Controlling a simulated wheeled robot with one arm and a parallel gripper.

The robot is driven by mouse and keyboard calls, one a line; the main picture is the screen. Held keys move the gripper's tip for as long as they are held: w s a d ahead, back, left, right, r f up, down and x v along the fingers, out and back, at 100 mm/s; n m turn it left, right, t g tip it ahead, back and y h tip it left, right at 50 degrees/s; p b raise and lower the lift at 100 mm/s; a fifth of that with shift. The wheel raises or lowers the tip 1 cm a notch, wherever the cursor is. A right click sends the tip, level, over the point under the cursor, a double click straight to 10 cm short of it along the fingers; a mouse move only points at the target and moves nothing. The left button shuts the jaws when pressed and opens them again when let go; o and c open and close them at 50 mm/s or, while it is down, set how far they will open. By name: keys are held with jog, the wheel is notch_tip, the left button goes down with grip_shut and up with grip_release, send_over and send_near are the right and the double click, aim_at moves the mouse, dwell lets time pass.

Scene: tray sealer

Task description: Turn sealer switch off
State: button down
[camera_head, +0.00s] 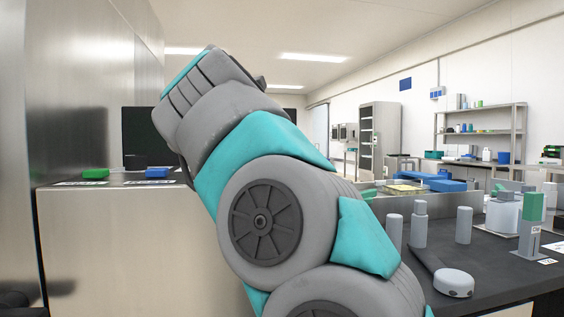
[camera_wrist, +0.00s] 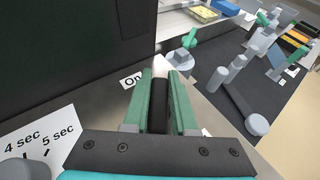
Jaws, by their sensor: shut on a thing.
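In the wrist view my gripper (camera_wrist: 161,85) has its two green fingers closed around a black lever-like switch with a white tip (camera_wrist: 160,66). The tip sticks out past the fingertips. A label reading "On" (camera_wrist: 131,79) lies just left of the fingertips. A label reading "4 sec" and "5 sec" (camera_wrist: 40,139) is at lower left, beside a grey knob (camera_wrist: 24,171). Any "off" label is not readable. In the head view my arm fills the middle, and my gripper and the switch are hidden.
A large dark panel (camera_wrist: 60,45) rises at the left of the wrist view, close to my gripper. A black bench with grey cylinders (camera_head: 419,223) stands at right in the head view. A steel surface (camera_head: 110,210) with green and blue items is at left.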

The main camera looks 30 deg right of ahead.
jog(key=shift+s+m+g+h, duration=0.1)
jog(key=shift+m+g+h, duration=0.6)
jog(key=shift+m+g, duration=0.4)
jog(key=shift+s+d+m+g, duration=0.1)
jog(key=shift+m+g, duration=0.6)
jog(key=shift+g, duration=0.1)
jog(key=shift+s+d+m+g+h, duration=0.1)
jog(key=shift+s+m+g+h, duration=0.1)
jog(key=shift+m+g+h, duration=0.3)
jog(key=c, duration=0.7)
grip_release()
jog(key=shift+p, duration=0.3)
jog(key=p+v, duration=0.2)
jog(key=v, duration=0.4)
jog(key=shift+a+r, duration=0.3)
jog(key=shift+s+a, duration=0.15)
jog(key=shift+a, duration=0.35)
